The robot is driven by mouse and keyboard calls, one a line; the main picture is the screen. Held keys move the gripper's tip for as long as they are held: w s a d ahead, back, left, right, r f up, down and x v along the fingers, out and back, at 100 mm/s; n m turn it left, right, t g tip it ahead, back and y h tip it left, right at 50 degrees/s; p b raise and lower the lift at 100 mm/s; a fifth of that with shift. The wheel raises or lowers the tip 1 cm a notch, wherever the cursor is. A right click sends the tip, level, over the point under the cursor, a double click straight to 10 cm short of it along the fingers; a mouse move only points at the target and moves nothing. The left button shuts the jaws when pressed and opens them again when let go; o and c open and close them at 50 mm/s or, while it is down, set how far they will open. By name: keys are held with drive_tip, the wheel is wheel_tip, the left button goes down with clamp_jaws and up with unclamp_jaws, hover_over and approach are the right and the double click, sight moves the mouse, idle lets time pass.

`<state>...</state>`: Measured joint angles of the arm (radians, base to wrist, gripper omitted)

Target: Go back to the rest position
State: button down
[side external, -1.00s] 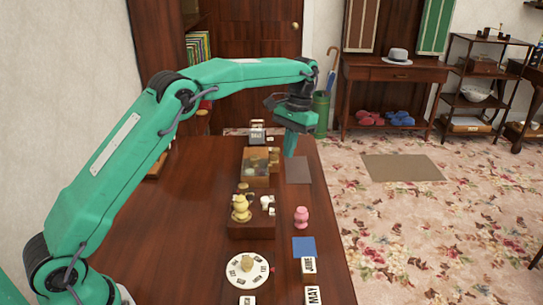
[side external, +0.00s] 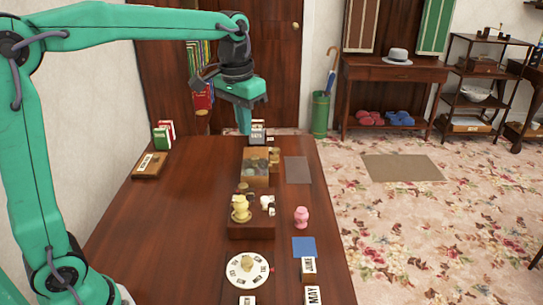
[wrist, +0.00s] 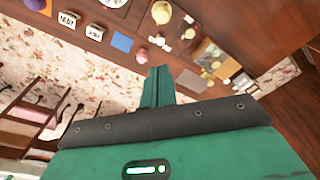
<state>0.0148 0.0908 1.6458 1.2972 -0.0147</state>
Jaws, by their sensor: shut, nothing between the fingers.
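My gripper (side external: 244,122) is shut and empty. In the side external view it hangs above the far part of the dark wooden table (side external: 180,215), near the small grey block calendar (side external: 257,133). Its fingers point down and stay clear of the tabletop. In the wrist view the closed green fingers (wrist: 157,88) show in the middle, with nothing between them.
On the table are a compartment box (side external: 254,180), a wooden stand with a yellow figure (side external: 241,207), a pink figure (side external: 301,217), a round white dial (side external: 240,275), a blue square (side external: 304,247) and month blocks (side external: 309,265). The left-middle tabletop is clear.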

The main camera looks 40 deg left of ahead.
drive_tip(key=s+f+t, duration=0.2)
drive_tip(key=s, duration=0.8)
drive_tip(key=s+f+t, duration=0.2)
drive_tip(key=s+f, duration=0.1)
drive_tip(key=s, duration=0.6)
drive_tip(key=shift+s+a, duration=0.3)
drive_tip(key=shift+s, duration=0.1)
